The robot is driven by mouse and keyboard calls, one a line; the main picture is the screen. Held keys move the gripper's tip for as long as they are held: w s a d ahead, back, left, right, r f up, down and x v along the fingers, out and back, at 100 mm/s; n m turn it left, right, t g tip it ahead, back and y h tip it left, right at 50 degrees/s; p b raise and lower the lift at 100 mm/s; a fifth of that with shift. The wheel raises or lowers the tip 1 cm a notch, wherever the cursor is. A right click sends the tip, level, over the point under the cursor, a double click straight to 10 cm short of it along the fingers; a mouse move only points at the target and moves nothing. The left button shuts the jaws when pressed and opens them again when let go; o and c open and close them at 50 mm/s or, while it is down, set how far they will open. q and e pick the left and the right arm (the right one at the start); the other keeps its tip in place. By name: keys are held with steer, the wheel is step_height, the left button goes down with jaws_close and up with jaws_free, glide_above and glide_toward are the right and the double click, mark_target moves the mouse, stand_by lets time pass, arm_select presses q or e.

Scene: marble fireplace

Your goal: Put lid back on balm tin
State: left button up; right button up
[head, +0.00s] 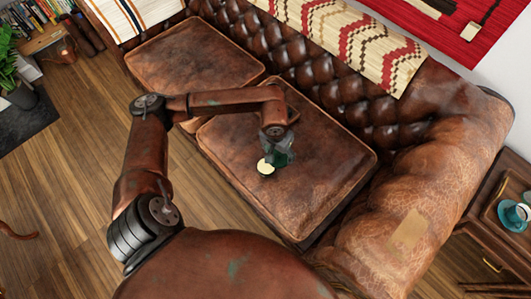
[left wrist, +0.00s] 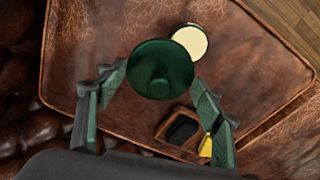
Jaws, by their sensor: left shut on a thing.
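The balm tin (head: 265,167) sits open on the brown leather seat cushion, with its pale cream balm facing up. It also shows in the left wrist view (left wrist: 190,41), partly covered by the lid. The lid (left wrist: 160,68) is round and dark green with a small knob in its middle. My left gripper (head: 279,158) is shut on the lid, with a finger at each side of its rim. It holds the lid beside and partly over the tin in the wrist view; the gap between them is hard to judge. My right gripper is not in view.
A small brown frame with a dark middle (left wrist: 160,126) and a yellow thing (left wrist: 206,146) lie near the right finger in the wrist view. The tufted sofa back (head: 330,85) rises behind. A side table (head: 485,213) with a tray stands at right. Much of the seat is clear.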

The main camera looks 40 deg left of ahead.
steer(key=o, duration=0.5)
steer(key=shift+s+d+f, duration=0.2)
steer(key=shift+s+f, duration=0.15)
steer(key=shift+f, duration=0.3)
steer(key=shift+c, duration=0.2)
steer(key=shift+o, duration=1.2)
arm_select(q)
steer(key=shift+n+y, duration=0.3)
steer(key=shift+n, duration=0.2)
steer(key=shift+s+a+f+b, duration=0.25)
steer(key=shift+a+f, duration=0.55)
steer(key=shift+f, duration=0.8)
steer(key=shift+s+a+f+b, duration=0.2)
steer(key=shift+a+f, duration=0.55)
steer(key=shift+f, duration=0.9)
steer(key=shift+s+a+f+b, duration=0.25)
steer(key=shift+a+f, duration=0.55)
steer(key=shift+f, duration=0.8)
steer(key=shift+f+b, duration=0.7)
steer(key=shift+f, duration=0.35)
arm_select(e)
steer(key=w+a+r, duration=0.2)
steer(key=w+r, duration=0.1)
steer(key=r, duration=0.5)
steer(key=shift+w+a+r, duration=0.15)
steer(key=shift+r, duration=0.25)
arm_select(q)
steer(key=shift+s, duration=0.1)
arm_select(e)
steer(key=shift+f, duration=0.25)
